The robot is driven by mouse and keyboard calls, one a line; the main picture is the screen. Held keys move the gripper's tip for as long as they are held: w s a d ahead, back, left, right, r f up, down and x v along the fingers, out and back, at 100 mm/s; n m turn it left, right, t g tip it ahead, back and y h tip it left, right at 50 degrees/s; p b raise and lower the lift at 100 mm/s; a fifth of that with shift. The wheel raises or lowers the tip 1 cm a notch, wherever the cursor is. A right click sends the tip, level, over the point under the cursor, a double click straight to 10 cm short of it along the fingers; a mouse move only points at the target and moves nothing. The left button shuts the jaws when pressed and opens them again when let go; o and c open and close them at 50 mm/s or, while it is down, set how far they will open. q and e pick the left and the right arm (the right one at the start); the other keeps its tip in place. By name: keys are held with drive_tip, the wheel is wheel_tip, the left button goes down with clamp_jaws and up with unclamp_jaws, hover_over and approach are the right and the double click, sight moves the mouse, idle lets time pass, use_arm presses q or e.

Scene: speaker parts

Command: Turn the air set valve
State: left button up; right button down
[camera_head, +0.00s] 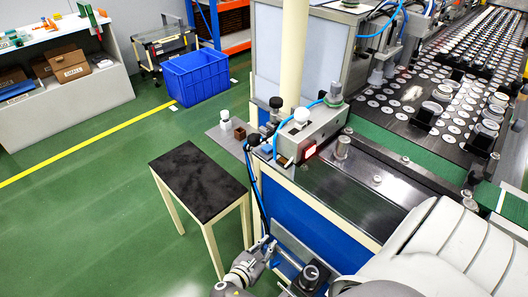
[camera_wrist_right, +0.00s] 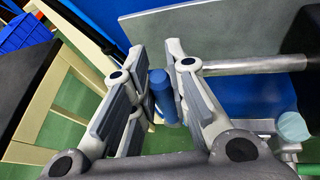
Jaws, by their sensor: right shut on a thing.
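The air set shows low in the head view, on the side of the blue machine, with a dark round knob (camera_head: 311,273) and a silver pipe (camera_head: 286,256). My right gripper (camera_head: 264,246) is at the pipe's left end. In the right wrist view, my right gripper (camera_wrist_right: 158,100) is shut on a blue cylindrical valve knob (camera_wrist_right: 161,92), with a finger on each side. The silver pipe (camera_wrist_right: 255,65) runs to the right from near the fingers. The turn angle of the knob cannot be told. My left gripper is not in view.
A black-topped table (camera_head: 198,181) stands left of the machine. A blue hose (camera_head: 258,190) hangs down the machine's near corner. A grey plate (camera_wrist_right: 225,28) is just behind the pipe. A blue crate (camera_head: 196,77) stands farther back. The green floor at left is clear.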

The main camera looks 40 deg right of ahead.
drive_tip(key=s+m+t+b, duration=0.1)
drive_tip(key=s, duration=0.1)
drive_tip(key=s+f+m+t+b, duration=0.1)
drive_tip(key=m, duration=0.1)
drive_tip(key=shift+s+d+h, duration=0.2)
drive_tip(key=shift+s+h, duration=0.1)
drive_tip(key=shift+s, duration=0.05)
drive_tip(key=c, duration=1.4)
unclamp_jaws()
drive_tip(key=v, duration=1.2)
